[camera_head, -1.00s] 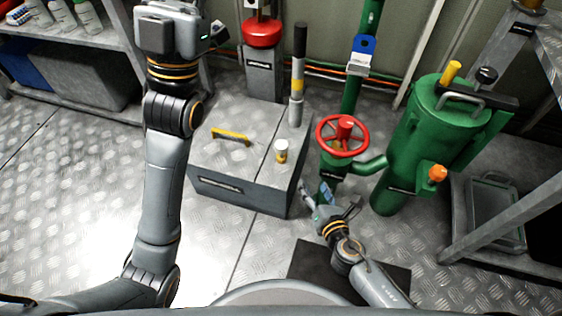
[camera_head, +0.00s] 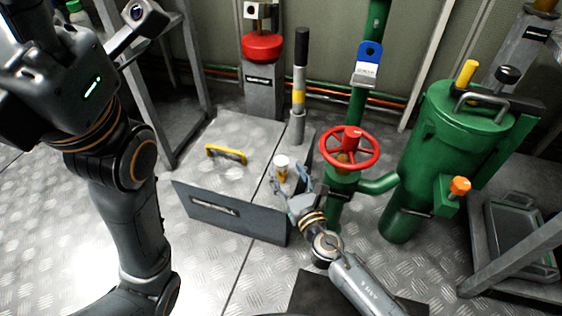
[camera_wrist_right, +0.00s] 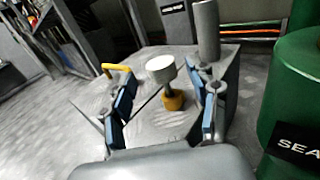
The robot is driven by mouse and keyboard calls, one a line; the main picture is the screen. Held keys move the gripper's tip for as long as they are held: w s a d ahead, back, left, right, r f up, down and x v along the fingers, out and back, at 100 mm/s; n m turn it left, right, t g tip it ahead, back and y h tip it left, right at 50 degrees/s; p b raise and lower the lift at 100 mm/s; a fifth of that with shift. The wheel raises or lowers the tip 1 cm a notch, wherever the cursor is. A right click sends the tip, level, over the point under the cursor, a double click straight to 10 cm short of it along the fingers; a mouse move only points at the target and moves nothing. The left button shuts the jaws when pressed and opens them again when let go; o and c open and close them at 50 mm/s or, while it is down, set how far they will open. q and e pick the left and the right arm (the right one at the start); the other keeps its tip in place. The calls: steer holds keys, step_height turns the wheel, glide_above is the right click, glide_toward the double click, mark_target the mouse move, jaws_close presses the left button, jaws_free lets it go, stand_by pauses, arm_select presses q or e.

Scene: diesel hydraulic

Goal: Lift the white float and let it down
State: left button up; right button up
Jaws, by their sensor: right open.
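The white float (camera_head: 281,161) is a small white cap over a yellow stem on top of the grey box (camera_head: 210,180). In the right wrist view the float (camera_wrist_right: 161,69) stands upright between the fingers, a little beyond their tips, with a yellow base (camera_wrist_right: 172,100) under it. My right gripper (camera_head: 291,181) is open, close in front of the float. Its blue-padded fingers (camera_wrist_right: 168,92) are spread to either side, with gaps on both sides and nothing held. My left arm fills the left of the head view; its fingers are not visible.
A grey pump lever (camera_head: 298,100) with a yellow band stands just behind the float. A red handwheel (camera_head: 349,147) on green pipe is close at the right, and a green tank (camera_head: 440,140) beyond it.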

mark_target(284, 166)
steer(key=b+x, duration=0.1)
steer(key=x, duration=0.4)
jaws_close()
